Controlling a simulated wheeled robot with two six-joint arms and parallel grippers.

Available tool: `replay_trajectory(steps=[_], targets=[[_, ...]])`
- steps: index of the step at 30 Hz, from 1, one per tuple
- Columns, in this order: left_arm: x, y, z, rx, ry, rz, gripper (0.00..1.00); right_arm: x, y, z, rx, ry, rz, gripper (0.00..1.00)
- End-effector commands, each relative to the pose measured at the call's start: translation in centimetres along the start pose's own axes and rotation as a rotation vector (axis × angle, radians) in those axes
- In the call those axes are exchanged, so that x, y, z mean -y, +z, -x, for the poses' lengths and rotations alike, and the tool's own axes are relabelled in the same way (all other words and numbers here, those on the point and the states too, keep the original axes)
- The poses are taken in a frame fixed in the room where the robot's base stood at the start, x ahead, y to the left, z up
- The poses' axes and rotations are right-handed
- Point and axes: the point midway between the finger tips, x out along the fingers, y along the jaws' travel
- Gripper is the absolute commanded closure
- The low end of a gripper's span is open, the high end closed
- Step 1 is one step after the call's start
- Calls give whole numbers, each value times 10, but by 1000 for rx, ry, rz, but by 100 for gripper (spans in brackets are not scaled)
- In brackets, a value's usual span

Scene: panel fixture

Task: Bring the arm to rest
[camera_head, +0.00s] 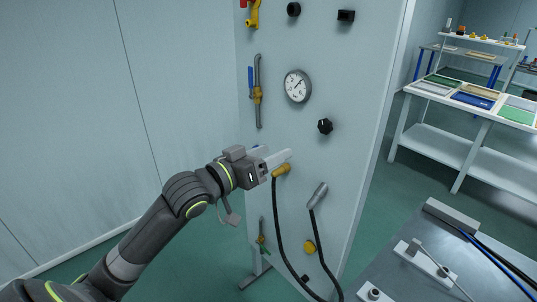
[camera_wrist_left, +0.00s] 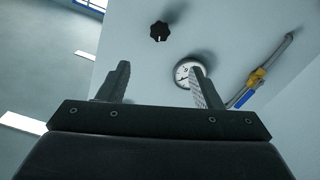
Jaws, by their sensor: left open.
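My left gripper (camera_head: 280,158) is held in front of the upright panel (camera_head: 340,90), beside a yellow hose fitting (camera_head: 282,170). In the left wrist view its two fingers (camera_wrist_left: 158,85) stand well apart with nothing between them. In that view the black knob (camera_wrist_left: 159,31) and the round gauge (camera_wrist_left: 187,72) lie beyond the fingers, and the right finger partly covers the gauge. In the head view the gauge (camera_head: 298,86) and knob (camera_head: 325,126) are above the gripper. My right gripper is in neither view.
A pipe with a yellow valve (camera_head: 257,95) runs up the panel's left side. Black hoses (camera_head: 279,220) hang below, one with a grey nozzle (camera_head: 318,195). A grey bench (camera_head: 400,275) stands at the lower right, a white table (camera_head: 470,115) behind. Open floor lies left.

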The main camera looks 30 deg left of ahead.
Motion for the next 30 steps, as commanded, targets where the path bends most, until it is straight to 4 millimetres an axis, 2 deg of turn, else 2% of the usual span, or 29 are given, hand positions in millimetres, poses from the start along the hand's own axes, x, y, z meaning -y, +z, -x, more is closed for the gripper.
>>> replay_trajectory(steps=[11,14,17,20,21,23,27,29,30], targets=[[1,1,-1,0,-2,1,41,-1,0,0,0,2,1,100],[14,10,-5,10,-29,8,41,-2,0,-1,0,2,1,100],[48,35,-13,38,-100,22,41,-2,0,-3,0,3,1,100],[99,82,-20,90,-207,36,41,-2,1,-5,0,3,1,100],[121,105,-19,117,-254,38,41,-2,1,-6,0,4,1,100],[150,141,-16,161,-319,39,41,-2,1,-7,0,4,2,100],[208,230,6,280,-451,32,41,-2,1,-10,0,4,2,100],[227,269,20,337,-500,27,41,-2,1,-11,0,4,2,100],[238,296,32,377,-530,24,41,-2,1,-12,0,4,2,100]])
